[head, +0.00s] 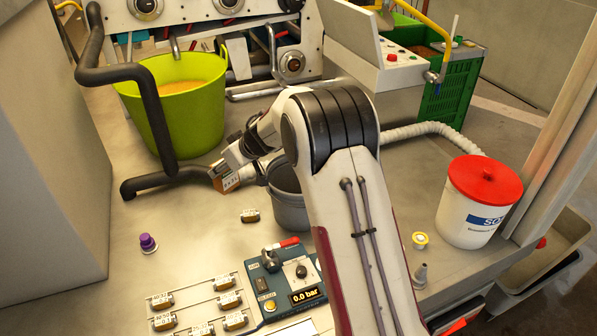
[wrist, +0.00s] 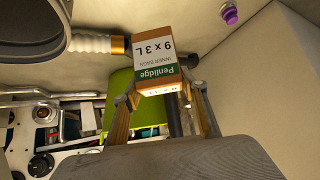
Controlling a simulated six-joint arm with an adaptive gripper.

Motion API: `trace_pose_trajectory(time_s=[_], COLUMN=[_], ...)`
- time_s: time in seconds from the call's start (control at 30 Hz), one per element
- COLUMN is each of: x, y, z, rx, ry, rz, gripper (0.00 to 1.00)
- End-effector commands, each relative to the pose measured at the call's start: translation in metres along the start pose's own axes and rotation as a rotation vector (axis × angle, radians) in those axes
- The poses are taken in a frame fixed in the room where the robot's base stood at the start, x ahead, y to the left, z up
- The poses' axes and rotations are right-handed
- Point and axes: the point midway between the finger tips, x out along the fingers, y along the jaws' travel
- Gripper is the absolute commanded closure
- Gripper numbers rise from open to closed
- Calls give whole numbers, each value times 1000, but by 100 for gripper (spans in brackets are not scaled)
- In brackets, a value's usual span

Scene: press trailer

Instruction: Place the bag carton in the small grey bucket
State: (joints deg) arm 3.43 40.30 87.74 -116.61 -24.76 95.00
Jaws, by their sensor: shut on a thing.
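The bag carton (wrist: 158,58) is a small brown, white and green box with printed text, "Penlidge 9 x 3 L inner bags". My gripper (wrist: 161,92) is shut on it, one finger on each side. In the head view the carton (head: 229,183) is held at the tip of my gripper (head: 222,172), left of the small grey bucket (head: 291,213) and apart from it. The bucket is partly hidden behind my arm. A dark round opening (wrist: 32,18) at the upper left of the wrist view looks like this bucket.
A large lime-green tub (head: 190,118) with grainy contents stands behind the carton. A dark bent pipe (head: 150,110) runs down in front of it. A white bucket with a red lid (head: 480,205) stands right.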

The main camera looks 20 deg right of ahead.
Motion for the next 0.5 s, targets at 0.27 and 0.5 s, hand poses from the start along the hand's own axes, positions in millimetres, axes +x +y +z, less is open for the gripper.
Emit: trace_pose_trajectory(time_s=[0.27, 0.5], x=[-32, -56], y=[84, 129], z=[-5, 0], rx=[3, -1], ry=[1, 0], rz=[6, 1], gripper=[86, 86])
